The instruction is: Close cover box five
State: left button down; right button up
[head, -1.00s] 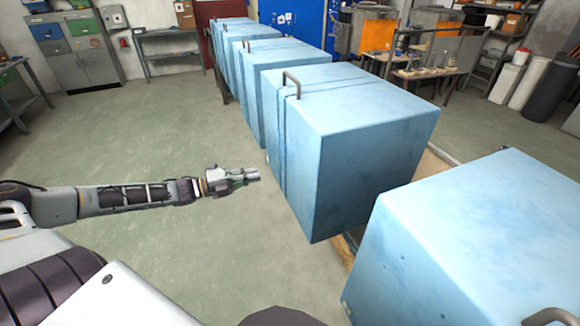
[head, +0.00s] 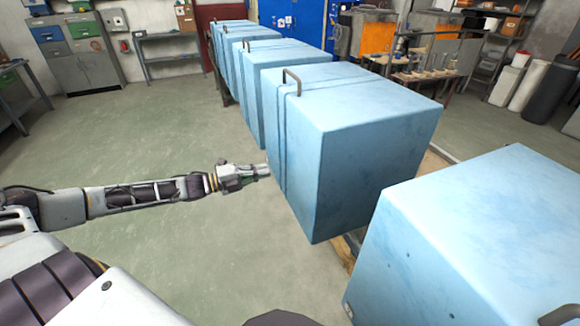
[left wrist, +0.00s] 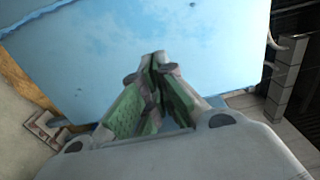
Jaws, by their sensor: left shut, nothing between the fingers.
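Several light blue boxes stand in a row in the head view; no number shows on them, so I cannot tell which is box five. The middle box (head: 350,160) has a lid seam on its left side and a dark handle (head: 291,82) on top; its lid looks shut or nearly so. A nearer box (head: 470,240) stands at the lower right. My left gripper (head: 266,170) is shut and empty, its tips at the middle box's left side; contact is unclear. In the left wrist view its fingers (left wrist: 156,62) point at a blue face (left wrist: 150,35). My right gripper is out of view.
More blue boxes (head: 290,60) continue toward the back. A wooden strip (head: 432,165) shows under the boxes. Grey cabinets (head: 78,55) and a shelf table (head: 170,50) stand at the far left wall. The floor left of the boxes is clear.

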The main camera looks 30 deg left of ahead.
aim_at(298, 162)
pick_arm(q)
jog(key=shift+b+x, duration=0.75)
jog(key=shift+x, duration=3.8)
jog(key=shift+w+d, duration=0.35)
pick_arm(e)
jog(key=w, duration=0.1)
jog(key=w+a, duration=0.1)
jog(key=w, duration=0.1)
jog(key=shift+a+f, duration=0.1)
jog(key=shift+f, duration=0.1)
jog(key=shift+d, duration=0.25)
pick_arm(q)
jog(key=shift+w+d, duration=0.15)
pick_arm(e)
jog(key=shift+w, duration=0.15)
